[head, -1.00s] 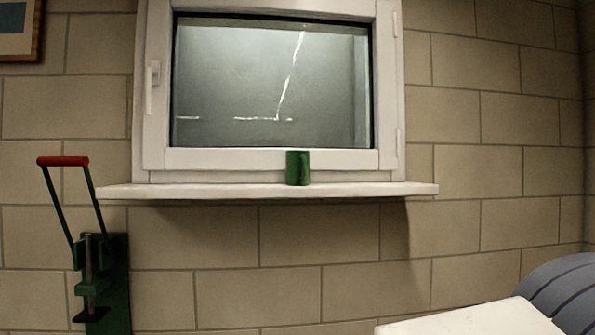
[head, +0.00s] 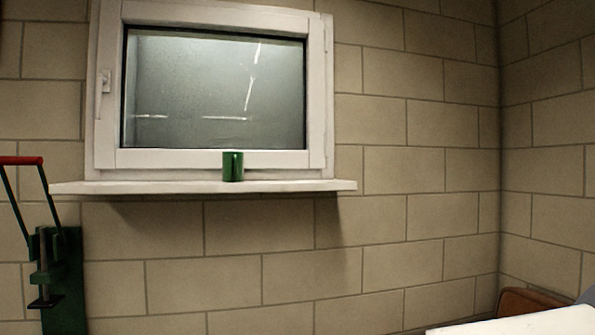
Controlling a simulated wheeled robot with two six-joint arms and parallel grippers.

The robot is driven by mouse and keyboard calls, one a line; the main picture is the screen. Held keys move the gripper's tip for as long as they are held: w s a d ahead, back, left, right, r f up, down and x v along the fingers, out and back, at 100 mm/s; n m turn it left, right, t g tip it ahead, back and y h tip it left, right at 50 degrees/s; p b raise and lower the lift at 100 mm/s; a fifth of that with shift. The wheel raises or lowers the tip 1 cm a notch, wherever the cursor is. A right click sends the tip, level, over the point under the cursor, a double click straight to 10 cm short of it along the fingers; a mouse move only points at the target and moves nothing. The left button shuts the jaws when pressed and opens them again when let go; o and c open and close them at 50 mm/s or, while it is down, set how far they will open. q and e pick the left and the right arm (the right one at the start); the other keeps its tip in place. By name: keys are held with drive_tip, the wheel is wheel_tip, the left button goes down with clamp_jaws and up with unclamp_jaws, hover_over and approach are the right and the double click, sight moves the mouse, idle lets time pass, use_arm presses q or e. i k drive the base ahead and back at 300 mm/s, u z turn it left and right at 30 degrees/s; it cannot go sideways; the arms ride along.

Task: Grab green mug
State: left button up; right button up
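The green mug (head: 233,167) stands upright on the white window sill (head: 130,187), a little right of the sill's middle. It is in front of the lower window frame. I cannot make out its handle. Neither of my grippers is in the head view.
A closed white-framed window (head: 215,90) is above the sill. A green press-like tool with a red handle bar (head: 20,161) stands at the lower left. A white surface (head: 530,322) and a brown object (head: 525,302) are at the lower right, near the wall corner.

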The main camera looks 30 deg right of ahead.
sight(232, 161)
drive_tip(key=z, duration=0.35)
drive_tip(key=k, duration=0.75)
drive_tip(key=u, duration=0.45)
drive_tip(key=i, duration=0.65)
drive_tip(key=u, duration=0.45)
drive_tip(key=i, duration=0.7)
drive_tip(key=z, duration=0.8)
drive_tip(key=i, duration=0.55)
drive_tip(key=z, duration=0.6)
